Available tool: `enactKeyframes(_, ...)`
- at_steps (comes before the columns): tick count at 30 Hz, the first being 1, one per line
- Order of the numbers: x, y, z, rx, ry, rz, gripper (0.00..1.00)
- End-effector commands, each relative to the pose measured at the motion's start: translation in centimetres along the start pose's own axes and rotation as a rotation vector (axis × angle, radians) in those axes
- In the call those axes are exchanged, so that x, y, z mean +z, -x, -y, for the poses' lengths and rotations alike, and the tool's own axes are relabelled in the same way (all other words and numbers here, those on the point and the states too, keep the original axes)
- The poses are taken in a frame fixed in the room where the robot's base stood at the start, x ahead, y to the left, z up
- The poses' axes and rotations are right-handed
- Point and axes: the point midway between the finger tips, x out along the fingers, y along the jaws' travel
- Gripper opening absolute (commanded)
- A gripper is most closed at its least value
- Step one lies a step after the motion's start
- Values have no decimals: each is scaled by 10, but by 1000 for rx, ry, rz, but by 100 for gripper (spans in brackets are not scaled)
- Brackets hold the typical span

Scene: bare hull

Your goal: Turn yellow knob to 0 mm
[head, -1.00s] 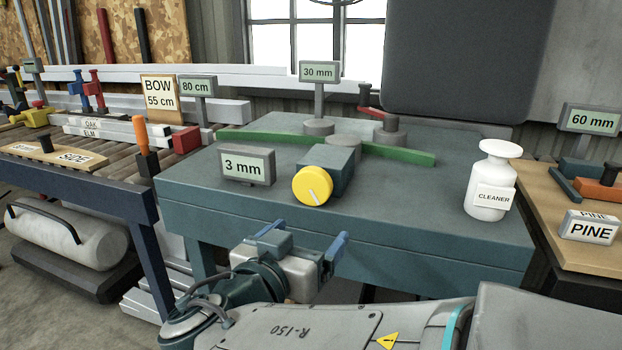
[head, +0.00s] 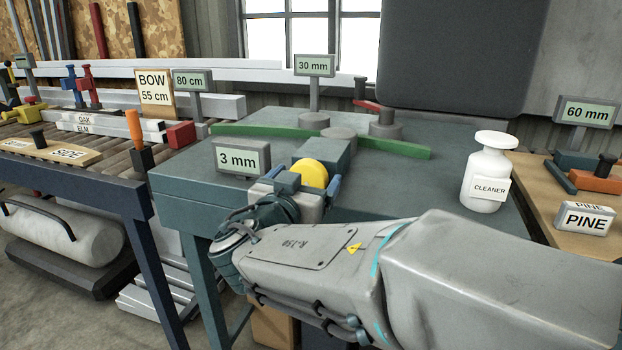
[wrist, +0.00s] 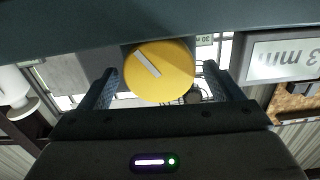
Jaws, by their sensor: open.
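The yellow knob (head: 311,174) is on the front of a teal block (head: 325,158) on the machine table. My gripper (head: 308,184) is at the knob, its blue fingers on either side, and it partly hides the knob in the head view. In the wrist view the knob (wrist: 160,71) shows whole, with a pale pointer line, between my two open fingers (wrist: 160,88). A gap shows beside each finger, and I see no clear contact. The display (head: 238,158) left of the knob reads 3 mm; part of it also shows upside down in the wrist view (wrist: 283,60).
A white cleaner bottle (head: 489,172) stands on the right of the table. A green curved strip (head: 390,148) lies behind the block among grey rollers. Another display (head: 315,66) reads 30 mm. The table top between knob and bottle is clear.

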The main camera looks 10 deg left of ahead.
Motion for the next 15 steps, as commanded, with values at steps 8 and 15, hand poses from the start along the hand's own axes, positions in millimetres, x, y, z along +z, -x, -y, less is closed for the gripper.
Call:
enactKeyframes(8,0,-9,0,0,0,0,86)
enactKeyframes(15,0,-9,0,0,0,0,58)
